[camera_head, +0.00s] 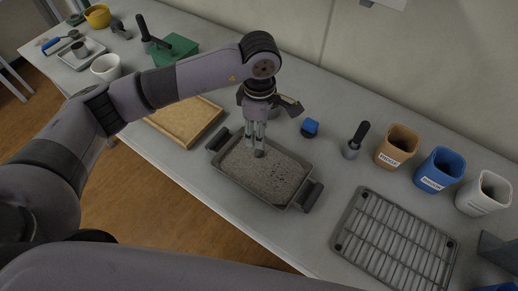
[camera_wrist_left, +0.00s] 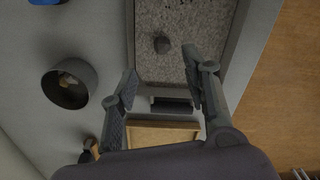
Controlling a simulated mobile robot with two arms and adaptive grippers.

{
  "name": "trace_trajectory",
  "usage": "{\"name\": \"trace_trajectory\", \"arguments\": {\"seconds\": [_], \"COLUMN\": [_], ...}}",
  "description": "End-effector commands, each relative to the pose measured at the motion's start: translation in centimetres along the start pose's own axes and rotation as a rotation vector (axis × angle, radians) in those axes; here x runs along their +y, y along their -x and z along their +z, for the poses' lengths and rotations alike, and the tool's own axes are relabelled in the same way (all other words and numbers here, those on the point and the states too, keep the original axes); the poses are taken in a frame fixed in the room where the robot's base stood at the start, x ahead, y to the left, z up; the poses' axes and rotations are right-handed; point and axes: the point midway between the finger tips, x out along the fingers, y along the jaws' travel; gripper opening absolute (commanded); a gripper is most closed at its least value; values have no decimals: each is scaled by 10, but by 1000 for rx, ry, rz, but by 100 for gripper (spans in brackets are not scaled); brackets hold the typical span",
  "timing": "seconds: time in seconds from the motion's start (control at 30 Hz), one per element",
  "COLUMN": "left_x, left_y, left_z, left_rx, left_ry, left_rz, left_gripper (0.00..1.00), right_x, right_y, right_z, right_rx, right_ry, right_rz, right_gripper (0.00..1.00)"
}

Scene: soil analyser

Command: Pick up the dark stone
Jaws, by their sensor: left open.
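The dark stone (camera_head: 259,153) is a small grey lump on the soil in a grey tray (camera_head: 232,178) with dark handles. My left gripper (camera_head: 257,142) points down over the upper left part of the tray, just above the stone. In the left wrist view the stone (camera_wrist_left: 161,43) lies on the speckled soil beyond the fingertips, roughly in line with the gap between them. The left gripper (camera_wrist_left: 160,65) is open and empty there. I cannot tell the exact height of the fingertips above the stone. My right gripper is not in view.
A wooden board (camera_head: 181,126) lies left of the tray, and a wire rack (camera_head: 392,243) lies to its right. A blue-topped item (camera_head: 310,128), a dark-handled tool (camera_head: 356,140) and brown (camera_head: 396,146), blue (camera_head: 440,169) and white (camera_head: 484,193) containers stand behind.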

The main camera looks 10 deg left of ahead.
Motion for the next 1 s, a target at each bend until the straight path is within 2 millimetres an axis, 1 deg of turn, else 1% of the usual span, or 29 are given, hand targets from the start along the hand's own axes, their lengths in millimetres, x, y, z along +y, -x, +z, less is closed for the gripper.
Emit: {"name": "trace_trajectory", "arguments": {"seconds": [0.03,0.13,0.23,0.33,0.47,0.57,0.6,0.7,0.83,0.97,1.0], "left_x": [-2,-1,0,-1,-5,-7,-6,-6,-5,-5,-5], "left_y": [-8,-24,-33,-38,-51,-66,-73,-84,-88,-88,-88], "left_z": [0,0,0,0,0,0,0,0,0,0,0], "left_rx": [1,-1,0,-1,1,1,-1,-1,-1,-1,-1], "left_ry": [1,1,0,-1,1,1,2,0,0,-1,-1], "left_rz": [-6,-3,-1,-1,-5,-5,-3,-2,1,1,1], "left_gripper": [43,43,43,43,43,43,43,43,43,43,42], "right_x": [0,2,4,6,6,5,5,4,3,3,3], "right_y": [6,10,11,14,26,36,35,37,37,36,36], "right_z": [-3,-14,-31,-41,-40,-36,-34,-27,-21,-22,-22], "right_rx": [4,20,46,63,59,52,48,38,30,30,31], "right_ry": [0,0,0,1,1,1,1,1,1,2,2], "right_rz": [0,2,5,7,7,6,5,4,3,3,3], "right_gripper": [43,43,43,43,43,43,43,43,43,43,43]}}
